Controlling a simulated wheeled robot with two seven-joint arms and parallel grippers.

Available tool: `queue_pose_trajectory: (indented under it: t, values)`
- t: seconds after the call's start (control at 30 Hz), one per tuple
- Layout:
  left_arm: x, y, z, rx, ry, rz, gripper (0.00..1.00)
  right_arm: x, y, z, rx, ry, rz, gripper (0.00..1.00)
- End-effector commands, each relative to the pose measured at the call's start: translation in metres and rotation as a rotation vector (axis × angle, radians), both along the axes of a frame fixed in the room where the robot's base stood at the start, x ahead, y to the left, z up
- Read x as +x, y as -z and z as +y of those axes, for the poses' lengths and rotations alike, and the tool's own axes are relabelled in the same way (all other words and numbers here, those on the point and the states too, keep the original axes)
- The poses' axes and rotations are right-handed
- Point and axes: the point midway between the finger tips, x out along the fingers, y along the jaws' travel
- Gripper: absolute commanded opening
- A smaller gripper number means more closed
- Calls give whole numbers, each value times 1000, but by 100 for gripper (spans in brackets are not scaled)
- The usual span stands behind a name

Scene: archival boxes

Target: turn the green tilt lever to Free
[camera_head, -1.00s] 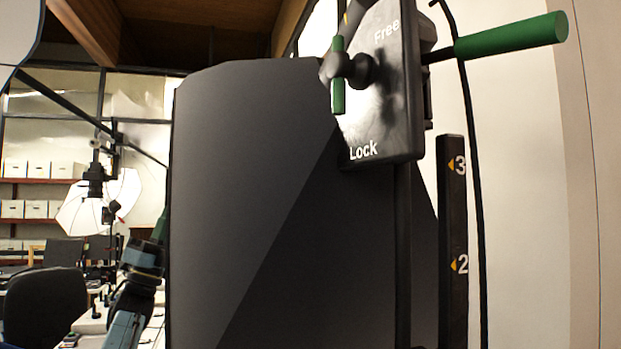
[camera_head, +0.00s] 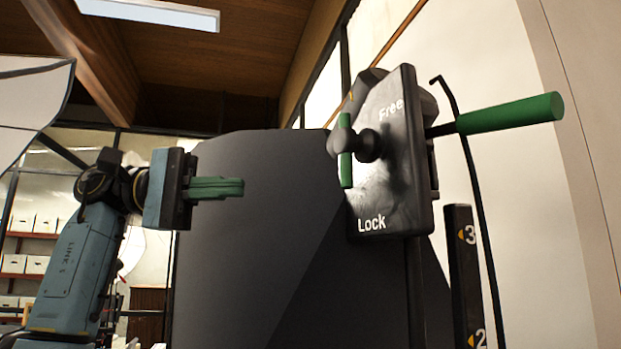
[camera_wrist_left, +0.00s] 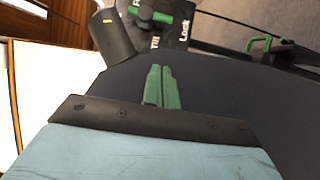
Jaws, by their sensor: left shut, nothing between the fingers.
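The green tilt lever (camera_head: 346,150) is a short bar on a dark round hub, standing nearly upright in the head view. It sits in front of a dark plate (camera_head: 398,195) marked Free near the top and Lock at the bottom. My left gripper (camera_head: 242,188) has green fingers, shut and empty. It points right toward the lever, a clear gap to its left and slightly lower. Its fingers also show in the left wrist view (camera_wrist_left: 161,70). My right gripper is not visible.
A large dark panel (camera_head: 250,240) stands behind the gripper and below the plate. A larger green handle (camera_head: 510,113) sticks out right of the plate. A black numbered post (camera_head: 462,265) and a thin cable stand at the right. Shelves with boxes (camera_head: 35,228) are far left.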

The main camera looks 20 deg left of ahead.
Motion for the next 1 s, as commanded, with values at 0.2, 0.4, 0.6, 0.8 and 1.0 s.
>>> queue_pose_trajectory:
  t: [0.2, 0.4, 0.6, 0.8, 1.0]
  values:
    - [0, 0, -3, -2, 2, 2, 0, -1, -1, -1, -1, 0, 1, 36]
    - [4, -1, -30, -2, 7, 3, 0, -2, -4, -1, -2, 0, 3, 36]
    - [11, -2, -73, -5, 7, 3, 0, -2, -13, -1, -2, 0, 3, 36]
    - [9, -2, -109, -5, 5, 0, 0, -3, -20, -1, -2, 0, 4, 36]
    - [-4, -1, -126, -5, 4, 3, 0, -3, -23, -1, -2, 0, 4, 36]
